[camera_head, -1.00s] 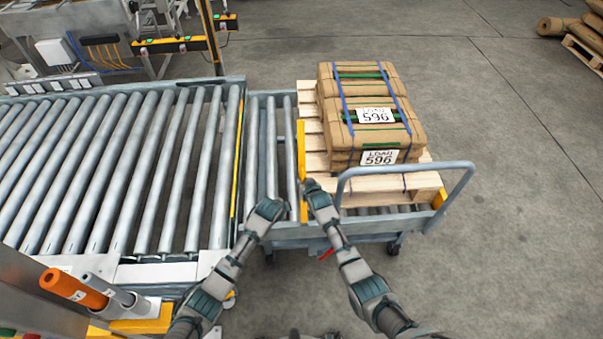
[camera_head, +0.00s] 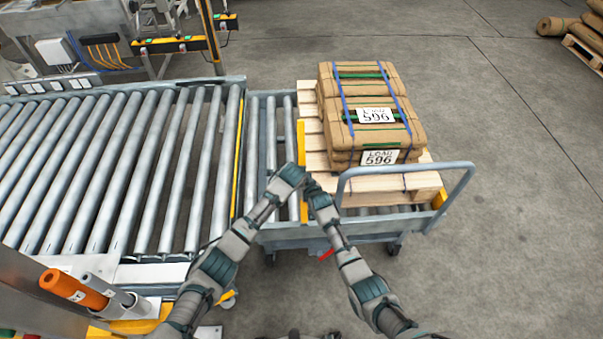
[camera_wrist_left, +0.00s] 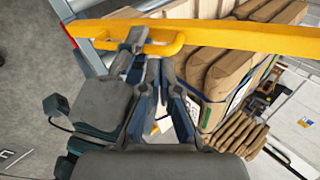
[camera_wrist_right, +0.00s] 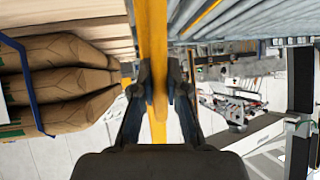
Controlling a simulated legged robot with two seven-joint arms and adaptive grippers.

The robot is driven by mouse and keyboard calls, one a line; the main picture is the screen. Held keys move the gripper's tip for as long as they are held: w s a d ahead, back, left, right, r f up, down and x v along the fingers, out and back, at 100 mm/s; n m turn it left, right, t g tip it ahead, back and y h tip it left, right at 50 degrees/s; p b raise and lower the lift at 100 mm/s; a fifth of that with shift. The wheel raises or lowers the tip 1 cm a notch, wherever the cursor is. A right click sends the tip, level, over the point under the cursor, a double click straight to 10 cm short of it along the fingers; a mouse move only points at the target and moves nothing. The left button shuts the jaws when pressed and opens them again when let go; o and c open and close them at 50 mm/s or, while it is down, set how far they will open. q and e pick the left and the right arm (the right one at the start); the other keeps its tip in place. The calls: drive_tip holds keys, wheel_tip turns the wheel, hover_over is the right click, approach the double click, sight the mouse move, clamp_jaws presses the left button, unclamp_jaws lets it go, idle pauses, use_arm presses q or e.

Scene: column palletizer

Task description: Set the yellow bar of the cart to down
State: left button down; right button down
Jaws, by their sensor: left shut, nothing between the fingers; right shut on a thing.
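The cart (camera_head: 330,235) stands beside the roller conveyor. Its yellow bar (camera_head: 301,140) runs along its left side, beside the pallet. The bar crosses the top of the left wrist view (camera_wrist_left: 240,36), with a yellow handle loop under it, and runs upright through the right wrist view (camera_wrist_right: 154,40). My right gripper (camera_head: 310,185) is shut on the bar, its fingers on either side of it in the right wrist view (camera_wrist_right: 158,85). My left gripper (camera_head: 302,178) is shut and empty, close to the bar and right gripper; its fingers (camera_wrist_left: 166,75) point toward the bar in its wrist view.
On the cart, a wooden pallet (camera_head: 310,98) carries strapped brown sacks (camera_head: 365,90) labelled 596. A grey push rail (camera_head: 405,170) rises at the cart's near right. The roller conveyor (camera_head: 120,170) fills the left. Open floor (camera_head: 520,230) lies to the right.

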use_arm(q)
drive_tip(key=shift+w+r+x, duration=0.1)
drive_tip(key=shift+w+x, duration=0.05)
drive_tip(key=shift+x, duration=0.7)
drive_tip(key=shift+w+r+x, duration=0.15)
drive_tip(key=shift+x, duration=0.7)
drive_tip(key=shift+w, duration=0.3)
use_arm(e)
drive_tip(key=shift+a, duration=0.2)
use_arm(q)
drive_tip(key=shift+w+a+f, duration=0.1)
drive_tip(key=shift+w+f, duration=0.15)
drive_tip(key=shift+w, duration=0.25)
use_arm(e)
drive_tip(key=c, duration=1.2)
unclamp_jaws()
drive_tip(key=shift+d, duration=0.15)
drive_tip(key=shift+s, duration=0.1)
